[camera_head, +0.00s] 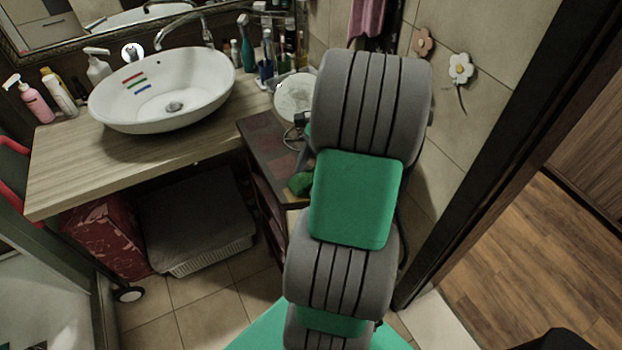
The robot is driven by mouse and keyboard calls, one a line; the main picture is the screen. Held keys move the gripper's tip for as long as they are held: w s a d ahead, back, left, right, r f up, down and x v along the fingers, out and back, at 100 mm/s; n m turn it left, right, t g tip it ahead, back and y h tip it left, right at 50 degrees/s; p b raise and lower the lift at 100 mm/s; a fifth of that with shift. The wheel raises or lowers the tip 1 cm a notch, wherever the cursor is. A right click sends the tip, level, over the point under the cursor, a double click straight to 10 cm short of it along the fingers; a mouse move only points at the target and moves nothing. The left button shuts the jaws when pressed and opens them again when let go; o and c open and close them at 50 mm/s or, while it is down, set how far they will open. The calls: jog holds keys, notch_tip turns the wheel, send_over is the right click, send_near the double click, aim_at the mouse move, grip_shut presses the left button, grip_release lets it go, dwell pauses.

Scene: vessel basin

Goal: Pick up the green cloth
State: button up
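A small crumpled green cloth (300,183) lies at the right end of the dark cabinet top, just left of my arm's green link. My arm covers what lies to its right, so part of the cloth may be hidden. My gripper is mostly or wholly hidden behind my grey and green arm. Small dark parts show at the arm's left edge above the cloth, but I cannot tell whether they are its fingers. I see no clear contact between gripper and cloth.
The low dark cabinet (262,140) stands beside the wooden counter (70,165) with its white basin (205,85). A white bowl (293,92) sits behind the cloth. Bottles crowd the back. A tiled wall and door frame (480,150) stand at right.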

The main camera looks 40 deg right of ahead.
jog(key=c, duration=1.2)
notch_tip(320, 180, up, 3)
jog(key=shift+d+f, duration=0.1)
jog(key=s+d+r+p, duration=0.1)
jog(key=s+d+r, duration=0.1)
jog(key=s+r, duration=0.1)
jog(key=s+d+r+p, duration=0.1)
jog(key=s+d+r, duration=0.1)
jog(key=s, duration=0.3)
jog(key=s+d+r+p, duration=0.1)
jog(key=s+d+r, duration=0.1)
jog(key=s+r, duration=0.2)
jog(key=shift+s+r+p, duration=0.3)
jog(key=shift+r+p, duration=0.05)
jog(key=shift+r, duration=0.25)
